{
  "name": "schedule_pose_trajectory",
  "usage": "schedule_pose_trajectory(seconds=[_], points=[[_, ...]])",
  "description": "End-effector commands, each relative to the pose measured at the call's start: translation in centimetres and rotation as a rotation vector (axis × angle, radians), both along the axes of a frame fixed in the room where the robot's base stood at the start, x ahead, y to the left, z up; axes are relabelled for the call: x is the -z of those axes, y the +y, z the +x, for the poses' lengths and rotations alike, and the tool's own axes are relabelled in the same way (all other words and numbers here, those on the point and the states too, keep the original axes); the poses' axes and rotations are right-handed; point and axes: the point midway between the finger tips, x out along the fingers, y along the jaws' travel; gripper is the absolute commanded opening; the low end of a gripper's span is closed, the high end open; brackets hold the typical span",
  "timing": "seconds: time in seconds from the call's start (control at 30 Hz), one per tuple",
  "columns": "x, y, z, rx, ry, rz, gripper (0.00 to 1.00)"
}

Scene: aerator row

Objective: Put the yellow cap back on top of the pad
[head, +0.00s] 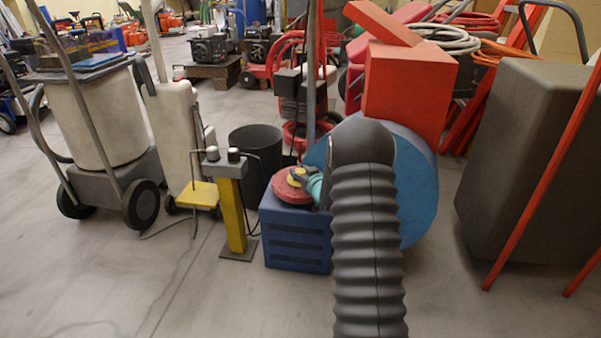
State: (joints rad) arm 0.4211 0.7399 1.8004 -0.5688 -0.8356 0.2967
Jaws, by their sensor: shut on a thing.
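The yellow cap (296,178) is small and sits between the dark fingers of my gripper (301,175), which is shut on it. My gripper reaches in from the right, with my arm in front. The cap appears over the middle of the round red pad (290,193). I cannot tell whether it rests on the pad or is held just above it. The red pad lies on top of a blue ribbed box (296,240). My arm hides the right side of the box.
A yellow post (235,215) with a grey head stands just left of the box, and a black bin (256,155) behind it. A big blue drum (420,190) and red blocks (405,90) crowd the right. Open floor lies at the front left.

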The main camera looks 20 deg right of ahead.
Motion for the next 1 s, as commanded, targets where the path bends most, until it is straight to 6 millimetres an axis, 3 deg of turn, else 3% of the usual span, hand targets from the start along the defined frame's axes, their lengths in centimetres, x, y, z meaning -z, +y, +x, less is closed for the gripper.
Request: schedule_pose_trajectory(seconds=[0.27,0.3,0.67,1.0], points=[[0.5,0.0,0.0,0.0,0.0,0.0,0.0],[0.5,0.0,0.0,0.0,-0.001,0.0,0.5],[0.4,0.0,-0.2,0.0,0.0,0.0,0.5],[0.0,-0.1,-2.4,0.001,0.0,0.0,0.5]])
